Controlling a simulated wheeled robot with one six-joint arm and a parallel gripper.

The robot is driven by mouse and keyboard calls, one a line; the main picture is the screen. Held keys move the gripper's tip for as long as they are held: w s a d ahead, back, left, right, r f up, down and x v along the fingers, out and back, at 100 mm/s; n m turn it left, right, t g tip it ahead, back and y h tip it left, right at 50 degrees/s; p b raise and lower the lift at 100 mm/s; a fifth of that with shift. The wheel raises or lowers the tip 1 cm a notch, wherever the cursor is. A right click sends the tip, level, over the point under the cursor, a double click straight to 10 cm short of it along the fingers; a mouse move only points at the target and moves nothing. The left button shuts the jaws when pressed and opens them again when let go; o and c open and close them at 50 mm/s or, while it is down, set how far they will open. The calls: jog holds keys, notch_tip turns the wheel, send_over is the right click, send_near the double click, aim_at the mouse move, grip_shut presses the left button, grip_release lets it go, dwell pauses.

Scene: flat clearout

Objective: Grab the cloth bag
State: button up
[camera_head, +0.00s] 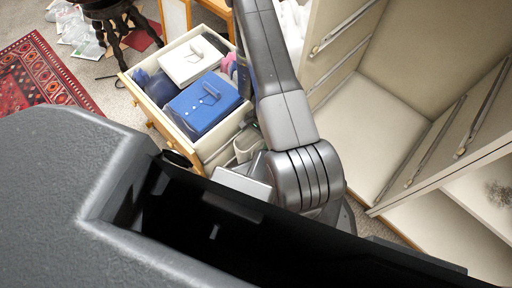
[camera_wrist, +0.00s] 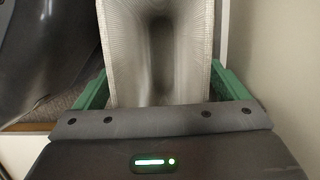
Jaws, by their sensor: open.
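A pale grey, ribbed fabric thing, which looks like the cloth bag (camera_wrist: 120,50), fills the middle of the wrist view. It has an upright open shape with a dark hollow inside. My gripper (camera_wrist: 163,88) is open, with one green finger on each side of the bag. The near part of the bag is hidden behind the gripper's grey front edge. I cannot tell whether the fingers touch it. In the head view my arm and body hide the gripper, and I cannot clearly make out the bag there.
An open drawer (camera_head: 128,88) holds a blue box (camera_head: 203,102), a white box (camera_head: 192,60) and other items. An empty cream cabinet (camera_head: 375,120) with metal rails stands on the right. A dark stool (camera_head: 108,10), plastic bags (camera_head: 80,35) and a red rug (camera_head: 40,75) lie beyond.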

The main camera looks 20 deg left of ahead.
jog(key=c, duration=1.5)
jog(key=shift+r, duration=0.25)
